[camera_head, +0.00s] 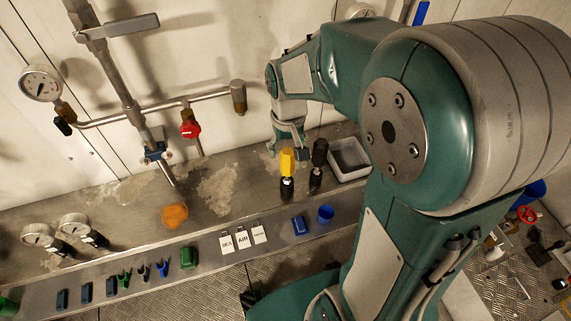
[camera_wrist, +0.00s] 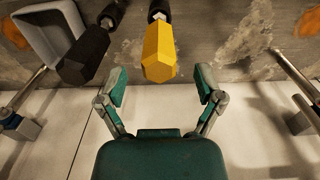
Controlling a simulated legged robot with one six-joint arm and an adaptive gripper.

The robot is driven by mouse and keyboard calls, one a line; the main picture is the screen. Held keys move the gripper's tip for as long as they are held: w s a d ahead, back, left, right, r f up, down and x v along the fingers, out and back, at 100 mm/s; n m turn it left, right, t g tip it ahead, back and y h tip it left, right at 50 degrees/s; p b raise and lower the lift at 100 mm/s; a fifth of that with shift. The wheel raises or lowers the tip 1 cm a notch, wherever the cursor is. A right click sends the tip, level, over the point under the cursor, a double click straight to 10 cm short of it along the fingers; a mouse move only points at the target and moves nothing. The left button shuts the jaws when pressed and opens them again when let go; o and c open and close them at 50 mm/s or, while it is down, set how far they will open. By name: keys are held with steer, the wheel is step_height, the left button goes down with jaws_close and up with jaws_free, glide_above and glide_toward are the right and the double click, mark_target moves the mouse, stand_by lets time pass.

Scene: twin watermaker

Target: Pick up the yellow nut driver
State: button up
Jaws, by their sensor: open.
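The yellow nut driver (camera_head: 287,162) stands upright on the metal bench, with a yellow hexagonal handle and a dark lower part. In the wrist view its handle (camera_wrist: 159,54) is at the top middle, just beyond my gripper (camera_wrist: 161,88). The two green fingers are spread wide and the handle lies roughly centred between their lines, not clasped. A black driver (camera_head: 319,153) stands close beside it on the right; it also shows in the wrist view (camera_wrist: 85,55) to the left. In the head view my gripper (camera_head: 287,146) is just behind the yellow handle; its fingertips are partly hidden.
A grey tray (camera_head: 366,173) sits right of the black driver. An orange lump (camera_head: 174,215) lies on the bench at left. Pipes with a red valve (camera_head: 190,129) run along the wall behind.

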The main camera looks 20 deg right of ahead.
mark_target(289, 161)
steer(key=f, duration=0.4)
steer(key=shift+w+d+f, duration=0.15)
steer(key=shift+d+f, duration=0.15)
steer(key=shift+f, duration=0.05)
steer(key=shift+a+f, duration=0.25)
steer(key=shift+a, duration=0.35)
steer(key=shift+d, duration=0.55)
steer(key=c, duration=1.2)
